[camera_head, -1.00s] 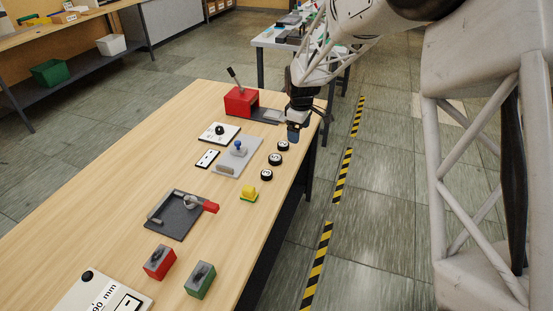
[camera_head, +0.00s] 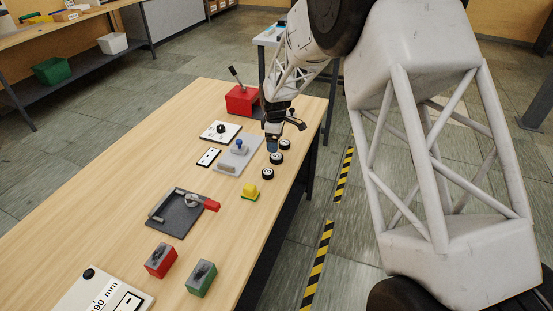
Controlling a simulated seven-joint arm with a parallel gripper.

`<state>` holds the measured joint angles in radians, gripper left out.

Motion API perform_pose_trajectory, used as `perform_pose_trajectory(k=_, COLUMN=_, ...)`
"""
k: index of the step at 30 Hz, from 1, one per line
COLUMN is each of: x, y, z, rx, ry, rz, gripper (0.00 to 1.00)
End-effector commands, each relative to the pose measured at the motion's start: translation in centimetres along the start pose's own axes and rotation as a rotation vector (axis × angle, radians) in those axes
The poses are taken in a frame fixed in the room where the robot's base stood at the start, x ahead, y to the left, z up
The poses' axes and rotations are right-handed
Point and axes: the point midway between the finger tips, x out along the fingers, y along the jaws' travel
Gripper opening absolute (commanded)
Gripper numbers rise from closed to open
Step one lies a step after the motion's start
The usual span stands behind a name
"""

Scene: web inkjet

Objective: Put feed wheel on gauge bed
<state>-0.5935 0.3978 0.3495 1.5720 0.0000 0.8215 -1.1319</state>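Three small black wheels with pale centres lie in a row near the table's right edge: a far wheel (camera_head: 285,144), a middle wheel (camera_head: 276,158) and a near wheel (camera_head: 268,174). Which one is the feed wheel I cannot tell. My gripper (camera_head: 272,151) points down just behind and left of the middle wheel, close to it in the picture.
A dark plate with a red-handled clamp (camera_head: 178,222) lies nearer. Red (camera_head: 160,262) and green (camera_head: 201,279) boxes stand in front. A red lever press (camera_head: 241,100) is behind.

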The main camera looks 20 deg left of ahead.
Motion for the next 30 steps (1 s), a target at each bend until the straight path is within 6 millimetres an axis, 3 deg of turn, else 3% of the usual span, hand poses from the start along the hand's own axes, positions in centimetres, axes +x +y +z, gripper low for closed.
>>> perform_pose_trajectory(k=9, x=2.2, y=0.0, z=0.0, rx=0.0, ry=-0.001, rz=-0.001, gripper=0.88)
perform_pose_trajectory(k=23, x=2.9, y=-0.1, z=0.1, rx=0.0, ry=-0.001, rz=-0.001, gripper=0.88)
perform_pose_trajectory(k=30, x=5.4, y=-0.1, z=0.2, rx=0.0, ry=-0.001, rz=-0.003, gripper=0.88)
